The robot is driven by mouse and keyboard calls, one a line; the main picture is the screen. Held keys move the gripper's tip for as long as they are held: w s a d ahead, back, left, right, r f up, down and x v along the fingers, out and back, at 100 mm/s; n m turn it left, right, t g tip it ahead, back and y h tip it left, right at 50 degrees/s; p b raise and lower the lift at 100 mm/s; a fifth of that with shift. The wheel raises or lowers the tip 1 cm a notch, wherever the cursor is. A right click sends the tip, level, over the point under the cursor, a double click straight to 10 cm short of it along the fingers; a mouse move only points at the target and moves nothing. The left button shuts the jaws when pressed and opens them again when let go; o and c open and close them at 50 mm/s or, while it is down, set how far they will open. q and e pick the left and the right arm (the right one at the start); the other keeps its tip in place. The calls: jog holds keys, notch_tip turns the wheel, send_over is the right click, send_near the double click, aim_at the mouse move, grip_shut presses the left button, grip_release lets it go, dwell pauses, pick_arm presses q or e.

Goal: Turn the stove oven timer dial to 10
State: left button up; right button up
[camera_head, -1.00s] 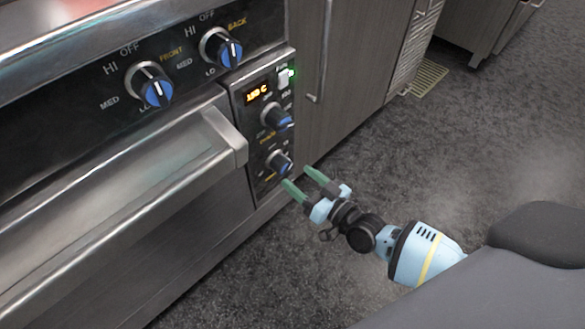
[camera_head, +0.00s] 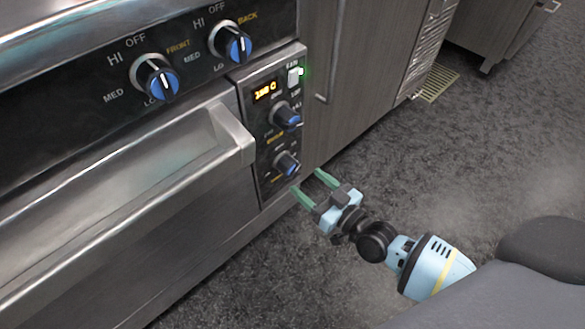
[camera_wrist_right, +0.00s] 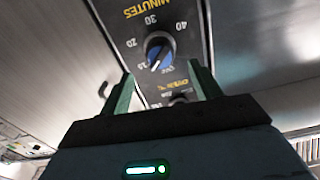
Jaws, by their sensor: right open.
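The timer dial (camera_head: 287,164) is the lower blue-and-black knob on the oven's control panel. In the right wrist view the timer dial (camera_wrist_right: 159,52) appears with a white pointer line, the word MINUTES and numbers such as 30 and 40 around it; the exact setting is hard to read. My right gripper (camera_head: 308,182) is open and empty, just below and in front of the dial, apart from it. In the right wrist view, the fingers (camera_wrist_right: 160,75) stand on either side below the dial. My left gripper is not in view.
Another blue knob (camera_head: 286,116) sits above the timer dial, under a lit display (camera_head: 265,91) and a white switch (camera_head: 293,77). The oven handle (camera_head: 231,137) juts out left of the panel. Two burner knobs are at upper left. Open floor (camera_head: 420,160) lies to the right.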

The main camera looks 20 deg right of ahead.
aim_at(295, 171)
jog(key=b+x, duration=0.2)
jog(key=x, duration=0.5)
jog(key=shift+w+a+f, duration=0.1)
jog(key=shift+w, duration=0.05)
jog(key=c, duration=1)
jog(key=shift+o, duration=0.2)
